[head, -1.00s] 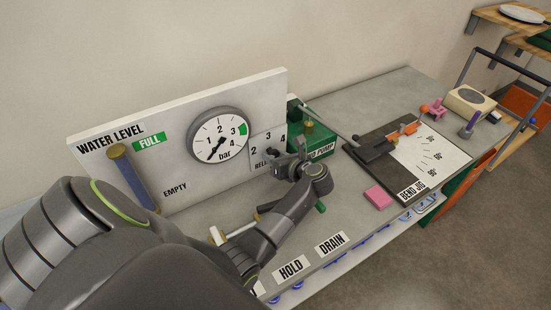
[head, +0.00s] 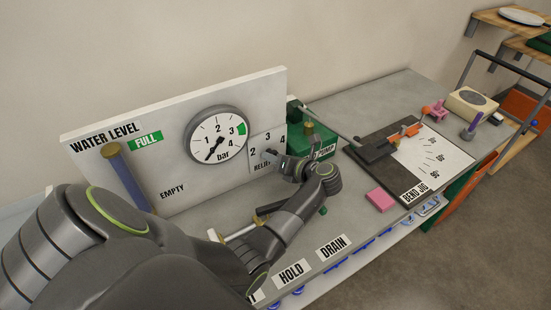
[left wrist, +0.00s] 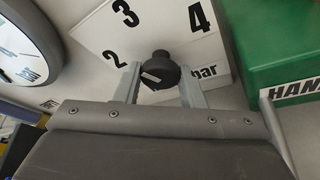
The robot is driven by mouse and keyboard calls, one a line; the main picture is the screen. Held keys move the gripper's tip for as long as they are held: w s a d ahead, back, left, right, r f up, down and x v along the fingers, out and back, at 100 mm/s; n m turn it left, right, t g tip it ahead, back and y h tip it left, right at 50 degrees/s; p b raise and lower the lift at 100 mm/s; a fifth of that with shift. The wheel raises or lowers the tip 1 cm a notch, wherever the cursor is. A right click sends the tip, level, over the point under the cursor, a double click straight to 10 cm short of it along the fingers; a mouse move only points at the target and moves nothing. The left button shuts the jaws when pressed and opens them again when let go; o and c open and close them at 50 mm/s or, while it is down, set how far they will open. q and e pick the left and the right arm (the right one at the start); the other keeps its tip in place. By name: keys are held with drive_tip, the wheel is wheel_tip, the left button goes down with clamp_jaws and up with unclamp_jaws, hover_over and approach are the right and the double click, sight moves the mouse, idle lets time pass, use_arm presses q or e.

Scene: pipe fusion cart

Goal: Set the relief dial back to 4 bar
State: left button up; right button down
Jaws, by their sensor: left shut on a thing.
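The black relief dial (left wrist: 160,71) stands on a white plate (left wrist: 95,30) marked 2, 3 and 4, which also shows in the head view (head: 281,139). In the left wrist view the dial sits between the two fingers of my left gripper (left wrist: 158,84), which is shut on it. A short white mark shows on the dial's face. I cannot tell for sure which number it points to. In the head view my left gripper (head: 275,158) reaches the plate and partly hides the dial and the lettering below. My right gripper is not in view.
The round pressure gauge (head: 218,135) is left of the plate on the white panel, its needle pointing low left. The green hand pump (head: 318,140) stands close on the right. A pink block (head: 380,200) and the bend jig (head: 372,150) lie farther right.

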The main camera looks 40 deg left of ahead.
use_arm(q)
drive_tip(key=o, duration=1)
drive_tip(key=shift+r, duration=0.1)
wheel_tip(320, 180, up, 9)
drive_tip(key=shift+f+b, duration=0.2)
drive_tip(key=shift+b, duration=1.05)
drive_tip(key=shift+r, duration=0.6)
drive_tip(key=shift+c, duration=0.2)
